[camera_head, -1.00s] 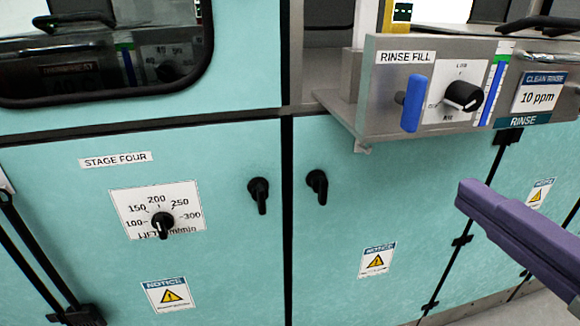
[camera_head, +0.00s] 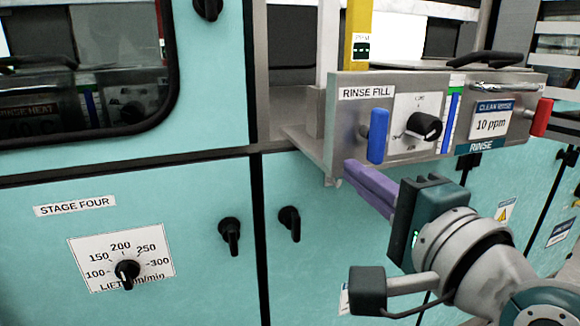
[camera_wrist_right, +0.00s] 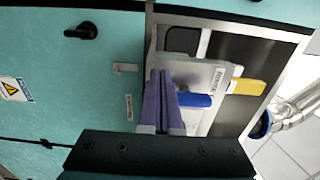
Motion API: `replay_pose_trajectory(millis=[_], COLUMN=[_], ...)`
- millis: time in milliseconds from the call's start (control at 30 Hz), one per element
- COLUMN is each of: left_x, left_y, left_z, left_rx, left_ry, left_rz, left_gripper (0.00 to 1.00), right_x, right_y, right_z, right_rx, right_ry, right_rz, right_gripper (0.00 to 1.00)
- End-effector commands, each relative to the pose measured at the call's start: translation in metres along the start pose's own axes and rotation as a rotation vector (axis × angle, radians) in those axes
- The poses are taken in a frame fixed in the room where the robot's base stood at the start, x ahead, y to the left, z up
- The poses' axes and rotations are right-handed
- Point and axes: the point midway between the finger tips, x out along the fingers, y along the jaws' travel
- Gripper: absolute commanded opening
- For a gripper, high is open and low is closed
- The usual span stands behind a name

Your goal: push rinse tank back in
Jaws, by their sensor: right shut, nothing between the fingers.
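The rinse tank (camera_head: 345,130) is a grey metal box that juts out from the teal machine front. Its front panel carries a "RINSE FILL" label, a blue handle (camera_head: 378,136), a black knob (camera_head: 424,126) and a "RINSE" plate. The tank also shows in the right wrist view (camera_wrist_right: 222,76), with the blue handle (camera_wrist_right: 196,100) just beside the fingers. My right gripper (camera_head: 352,172) has purple fingers, shut and empty, just below the tank's lower left front corner in the head view. I cannot tell whether they touch it. My left gripper is not in view.
Teal cabinet doors with black latches (camera_head: 229,236) lie left and below. A "STAGE FOUR" dial (camera_head: 128,272) is at lower left. A red handle (camera_head: 541,117) sticks out at the panel's right end. A yellow post (camera_head: 358,30) stands behind the tank.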

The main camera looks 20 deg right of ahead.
Motion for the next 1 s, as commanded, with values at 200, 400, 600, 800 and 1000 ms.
replay_pose_trajectory(millis=[200, 400, 600, 800, 1000], left_x=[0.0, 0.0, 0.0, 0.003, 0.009], left_y=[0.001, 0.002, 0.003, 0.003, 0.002], left_z=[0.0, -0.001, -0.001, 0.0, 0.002], left_rx=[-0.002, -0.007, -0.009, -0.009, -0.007], left_ry=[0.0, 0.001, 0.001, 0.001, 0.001], left_rz=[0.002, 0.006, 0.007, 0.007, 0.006], left_gripper=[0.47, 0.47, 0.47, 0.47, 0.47], right_x=[0.013, 0.013, 0.014, 0.024, 0.048], right_y=[0.0, 0.0, 0.0, 0.001, 0.001], right_z=[0.0, 0.0, 0.0, 0.0, 0.0], right_rx=[-0.001, -0.001, -0.001, -0.001, 0.001], right_ry=[0.0, 0.0, 0.0, 0.0, 0.0], right_rz=[0.0, 0.001, 0.0, 0.001, -0.001], right_gripper=[0.0, 0.0, 0.0, 0.0, 0.0])
